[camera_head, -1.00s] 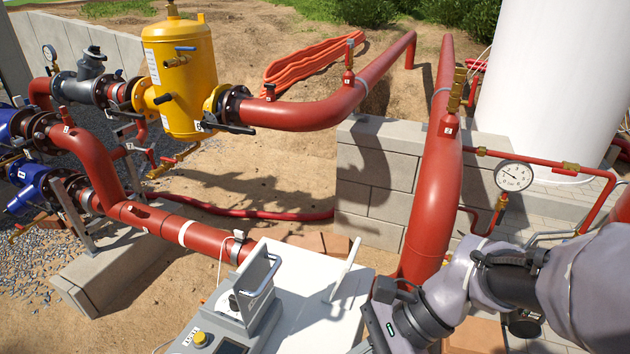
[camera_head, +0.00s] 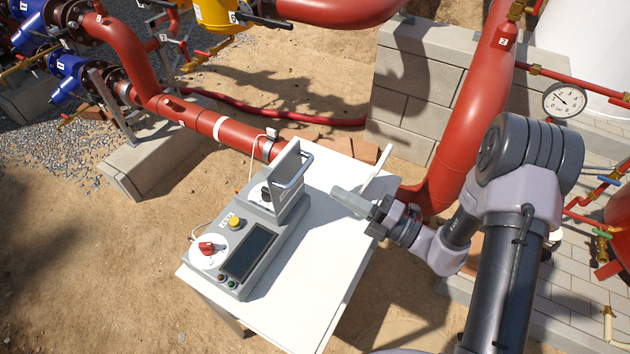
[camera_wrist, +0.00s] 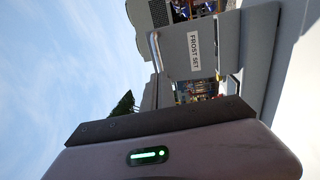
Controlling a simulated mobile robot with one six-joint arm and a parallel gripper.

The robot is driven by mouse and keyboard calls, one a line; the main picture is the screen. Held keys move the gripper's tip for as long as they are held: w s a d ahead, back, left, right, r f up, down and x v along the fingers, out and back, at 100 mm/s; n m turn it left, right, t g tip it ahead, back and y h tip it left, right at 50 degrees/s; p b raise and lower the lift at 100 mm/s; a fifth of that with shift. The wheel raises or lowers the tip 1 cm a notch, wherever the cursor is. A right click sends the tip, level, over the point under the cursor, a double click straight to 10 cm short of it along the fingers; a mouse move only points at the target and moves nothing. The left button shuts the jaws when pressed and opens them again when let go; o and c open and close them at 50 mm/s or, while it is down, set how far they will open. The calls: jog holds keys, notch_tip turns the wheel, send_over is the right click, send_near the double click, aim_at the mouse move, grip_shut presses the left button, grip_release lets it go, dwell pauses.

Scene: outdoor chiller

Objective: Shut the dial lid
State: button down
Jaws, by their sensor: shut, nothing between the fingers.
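The dial lid (camera_head: 287,172) stands raised on the far end of a grey control box (camera_head: 240,250), with a bar handle (camera_head: 298,171) on its right side. A dark dial knob (camera_head: 266,194) on a white disc shows beside it, partly hidden by the lid. My gripper (camera_head: 345,198) is shut and empty, to the right of the lid and apart from it, over the white table. In the wrist view, a grey panel labelled FROST SET (camera_wrist: 194,52), which looks like the lid, fills the upper middle, with its bar handle (camera_wrist: 155,50) at its left.
The box also has a red knob (camera_head: 207,247), a yellow button (camera_head: 235,223) and a dark screen (camera_head: 248,251). The white table (camera_head: 310,255) is bare at the front right. A thin white bar (camera_head: 376,170) rises close behind my gripper. Red pipes (camera_head: 185,112) run behind the table.

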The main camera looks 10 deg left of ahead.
jog(key=b, duration=0.1)
send_near(283, 158)
jog(key=a+f, duration=0.1)
jog(key=f, duration=0.1)
jog(key=shift+w+a, duration=0.3)
jog(key=shift+w, duration=0.05)
jog(key=shift+r, duration=0.15)
jog(key=a+r+h+p, duration=0.1)
jog(key=a+p, duration=0.1)
jog(key=p, duration=0.4)
jog(key=w+a+r+g+h+p, duration=0.1)
jog(key=r+h+p, duration=0.1)
jog(key=p, duration=0.5)
jog(key=shift+w+a, duration=0.15)
jog(key=shift+a, duration=0.25)
jog(key=a+h+p, duration=0.1)
jog(key=p, duration=0.1)
jog(key=w+a+g+h+p, duration=0.1)
jog(key=p, duration=0.2)
jog(key=a+h+p, duration=0.1)
jog(key=a+p, duration=0.1)
jog(key=shift+w+a+g+h+p, duration=0.1)
jog(key=shift+w+g+h+p, duration=0.2)
jog(key=shift+h+p, duration=0.1)
jog(key=w+a+f+g+h+p, duration=0.1)
jog(key=w+a+f+h, duration=0.2)
jog(key=a+f, duration=0.4)
jog(key=shift+w+a+f+h+p, duration=0.2)
jog(key=shift+a+h+p, duration=0.35)
jog(key=shift+a, duration=0.7)
